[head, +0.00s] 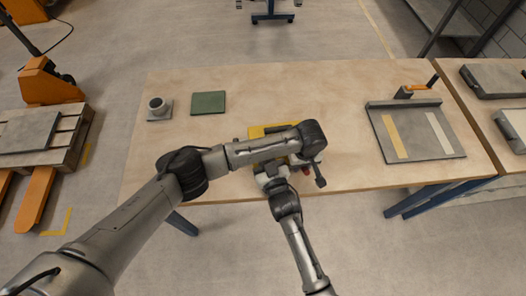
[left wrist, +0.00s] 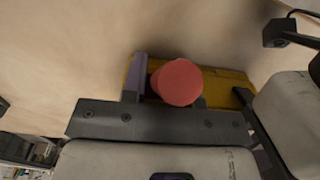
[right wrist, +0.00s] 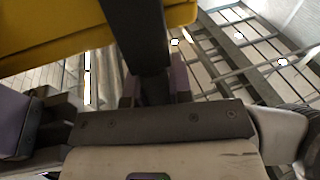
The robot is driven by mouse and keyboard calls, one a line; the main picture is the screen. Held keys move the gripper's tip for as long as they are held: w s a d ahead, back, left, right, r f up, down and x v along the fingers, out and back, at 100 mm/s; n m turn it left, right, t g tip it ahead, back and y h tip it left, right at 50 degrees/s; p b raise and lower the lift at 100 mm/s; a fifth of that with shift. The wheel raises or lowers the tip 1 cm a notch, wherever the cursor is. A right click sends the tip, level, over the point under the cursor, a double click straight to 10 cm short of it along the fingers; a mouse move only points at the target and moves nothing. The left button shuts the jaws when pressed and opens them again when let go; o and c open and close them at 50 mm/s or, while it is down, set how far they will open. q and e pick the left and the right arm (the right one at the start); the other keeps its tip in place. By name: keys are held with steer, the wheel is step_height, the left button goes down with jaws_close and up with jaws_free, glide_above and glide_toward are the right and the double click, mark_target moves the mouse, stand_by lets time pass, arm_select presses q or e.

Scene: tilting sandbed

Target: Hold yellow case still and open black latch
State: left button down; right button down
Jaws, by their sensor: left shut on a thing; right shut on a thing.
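The yellow case (head: 256,131) lies near the table's front edge in the head view, mostly hidden behind my left forearm. My left gripper (left wrist: 168,88) is shut on a red round knob (left wrist: 180,82) in the left wrist view, with the yellow case (left wrist: 222,84) just behind it. My right gripper (right wrist: 155,88) is shut on a black bar (right wrist: 137,40) that looks like the latch. The yellow case (right wrist: 60,45) spans the upper left of the right wrist view. Both grippers are close together at the case, and the latch's far end is out of sight.
A cup (head: 157,105) on a small plate and a green mat (head: 208,103) lie on the table's left part. A grey board with two strips (head: 415,133) and an orange-handled tool (head: 413,89) is at the right.

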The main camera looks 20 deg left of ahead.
steer(key=c, duration=1)
jaws_free()
steer(key=v, duration=1.2)
